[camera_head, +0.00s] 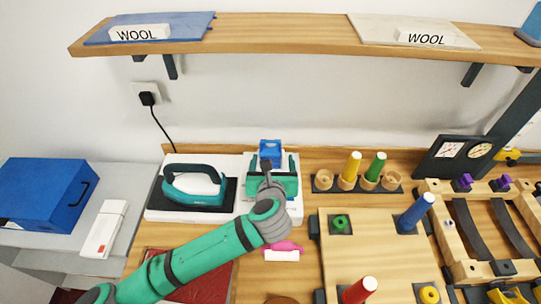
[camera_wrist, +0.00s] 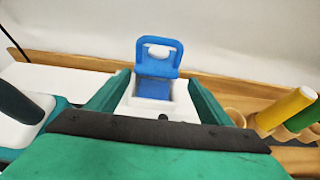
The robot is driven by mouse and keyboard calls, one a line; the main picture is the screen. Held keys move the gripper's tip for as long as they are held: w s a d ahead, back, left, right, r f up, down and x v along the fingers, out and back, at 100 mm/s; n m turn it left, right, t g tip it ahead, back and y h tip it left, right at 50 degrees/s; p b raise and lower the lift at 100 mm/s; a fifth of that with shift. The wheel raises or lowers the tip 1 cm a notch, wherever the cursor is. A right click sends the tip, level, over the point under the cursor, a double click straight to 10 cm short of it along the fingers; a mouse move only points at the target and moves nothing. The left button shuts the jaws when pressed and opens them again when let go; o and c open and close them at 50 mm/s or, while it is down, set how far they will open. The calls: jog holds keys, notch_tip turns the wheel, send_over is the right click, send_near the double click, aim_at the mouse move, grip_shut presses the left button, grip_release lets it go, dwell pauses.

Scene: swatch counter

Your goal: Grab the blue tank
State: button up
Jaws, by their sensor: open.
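The blue tank (camera_head: 270,148) stands at the back of a white base (camera_head: 216,212) against the wall side of the counter. In the wrist view the blue tank (camera_wrist: 153,88) has a raised upper frame with a pale opening and sits in a white housing (camera_wrist: 178,101). My gripper (camera_head: 271,163) is over the base, just in front of the tank. In the wrist view my gripper (camera_wrist: 160,80) is open, with one green finger on each side of the white housing. The fingers look apart from the tank; its lower part is hidden.
A teal iron (camera_head: 194,186) rests on a dark plate to the left. A pink item (camera_head: 284,247) lies in front. A wooden shelf (camera_head: 280,35) hangs above. A blue box (camera_head: 40,195) sits far left.

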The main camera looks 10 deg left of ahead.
aim_at(270, 153)
jog(key=shift+a+x, duration=0.2)
jog(key=shift+x, duration=1.15)
jog(key=shift+a+x, duration=0.2)
jog(key=shift+x, duration=1.1)
jog(key=shift+c, duration=0.2)
jog(key=c, duration=1.3)
jog(key=shift+o, duration=0.2)
jog(key=shift+r, duration=0.2)
